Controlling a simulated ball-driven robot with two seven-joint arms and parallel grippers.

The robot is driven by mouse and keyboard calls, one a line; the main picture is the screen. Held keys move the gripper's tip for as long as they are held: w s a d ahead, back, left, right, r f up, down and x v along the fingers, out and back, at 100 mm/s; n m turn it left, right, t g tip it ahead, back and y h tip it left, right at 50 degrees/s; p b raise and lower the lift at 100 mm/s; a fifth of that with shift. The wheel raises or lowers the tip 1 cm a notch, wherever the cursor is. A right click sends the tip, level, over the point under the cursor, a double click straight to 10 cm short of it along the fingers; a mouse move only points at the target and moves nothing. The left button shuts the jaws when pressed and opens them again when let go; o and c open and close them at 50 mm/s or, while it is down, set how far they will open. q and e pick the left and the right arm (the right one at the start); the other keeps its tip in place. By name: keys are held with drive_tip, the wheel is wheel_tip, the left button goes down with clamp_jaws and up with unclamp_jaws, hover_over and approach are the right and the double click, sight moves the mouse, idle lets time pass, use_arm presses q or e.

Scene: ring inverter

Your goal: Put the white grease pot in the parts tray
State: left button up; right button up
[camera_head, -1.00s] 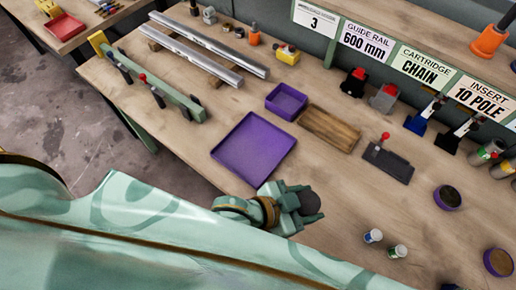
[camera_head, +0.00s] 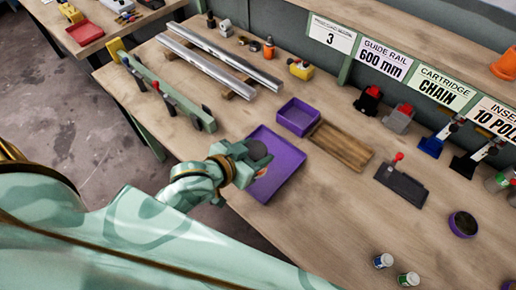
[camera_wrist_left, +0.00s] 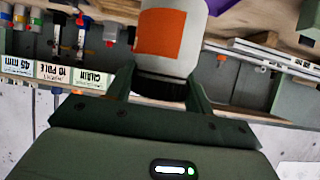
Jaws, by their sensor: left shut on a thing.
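My left gripper (camera_head: 252,164) is shut on the white grease pot. In the left wrist view the white pot (camera_wrist_left: 196,46) has an orange label and a dark end between my fingers (camera_wrist_left: 160,95). In the head view its dark round top (camera_head: 258,151) shows between the jaws, and most of its body is hidden. A flat purple tray (camera_head: 289,172) lies on the bench. In the head view the gripper and pot overlap the tray's left part; the height above it is hard to tell. My right gripper is not in view.
A small purple bin (camera_head: 298,118) and a wooden tray (camera_head: 340,147) lie beyond the purple tray. A dark plate with a red knob (camera_head: 401,182) is to the right. Two small bottles (camera_head: 384,261) stand near the front. Bare bench (camera_head: 320,215) lies between.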

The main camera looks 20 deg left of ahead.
use_arm(q)
drive_tip(key=w+a+f+b, duration=0.1)
drive_tip(key=w+f+b, duration=0.1)
drive_tip(key=w+f, duration=0.1)
drive_tip(key=w+a+f+b, duration=0.1)
drive_tip(key=w+a+f, duration=0.1)
drive_tip(key=f, duration=0.3)
drive_tip(key=w+a+f+b, duration=0.1)
drive_tip(key=w+f+b, duration=0.1)
drive_tip(key=w+f, duration=0.1)
drive_tip(key=shift+w+a+f+b, duration=0.2)
drive_tip(key=shift+w+f+b, duration=0.15)
drive_tip(key=shift+w, duration=0.45)
drive_tip(key=shift+r, duration=0.1)
drive_tip(key=o, duration=1)
